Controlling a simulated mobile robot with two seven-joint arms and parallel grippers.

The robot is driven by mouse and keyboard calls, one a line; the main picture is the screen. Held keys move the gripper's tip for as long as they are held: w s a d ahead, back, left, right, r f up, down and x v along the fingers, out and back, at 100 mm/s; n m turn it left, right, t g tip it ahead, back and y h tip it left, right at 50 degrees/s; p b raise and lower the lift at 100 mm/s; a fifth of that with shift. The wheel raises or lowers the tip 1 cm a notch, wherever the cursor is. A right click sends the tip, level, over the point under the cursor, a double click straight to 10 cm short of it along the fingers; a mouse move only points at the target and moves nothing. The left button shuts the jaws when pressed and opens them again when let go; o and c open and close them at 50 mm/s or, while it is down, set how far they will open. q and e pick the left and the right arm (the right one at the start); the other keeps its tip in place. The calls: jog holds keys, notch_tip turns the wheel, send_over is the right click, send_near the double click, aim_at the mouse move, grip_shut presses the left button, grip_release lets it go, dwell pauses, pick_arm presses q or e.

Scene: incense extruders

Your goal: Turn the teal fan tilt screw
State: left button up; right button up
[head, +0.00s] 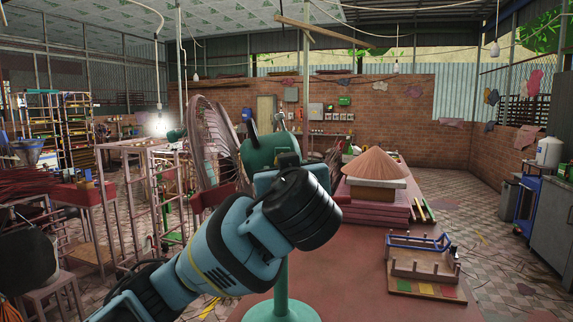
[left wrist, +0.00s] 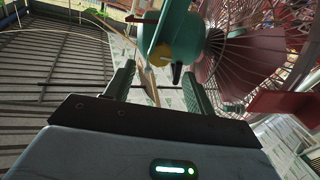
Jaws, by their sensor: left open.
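The teal fan has its motor housing (head: 257,150) and round wire cage (head: 215,140) in the middle of the head view, on a teal stand (head: 281,305). My left arm reaches up to it, and its wrist hides part of the fan and most of my gripper. In the left wrist view, my left gripper (left wrist: 158,74) is open, its two fingers apart below the teal housing (left wrist: 186,38). A small yellowish knob (left wrist: 159,54), perhaps the tilt screw, shows just beyond the fingertips and between them. No contact is visible. My right gripper is out of view.
The red table (head: 365,285) holds a conical straw hat (head: 376,163) on stacked boards and a small wooden rack (head: 425,262) at right. Metal frames (head: 135,200) stand left of the fan. The tiled floor at right is fairly open.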

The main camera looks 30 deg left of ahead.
pick_arm(q)
jog(key=x, duration=0.6)
jog(key=shift+w+a, duration=0.15)
jog(key=shift+w, duration=0.05)
jog(key=c, duration=1)
jog(key=shift+f+m, duration=0.15)
jog(key=shift+m, duration=0.25)
jog(key=m, duration=1.8)
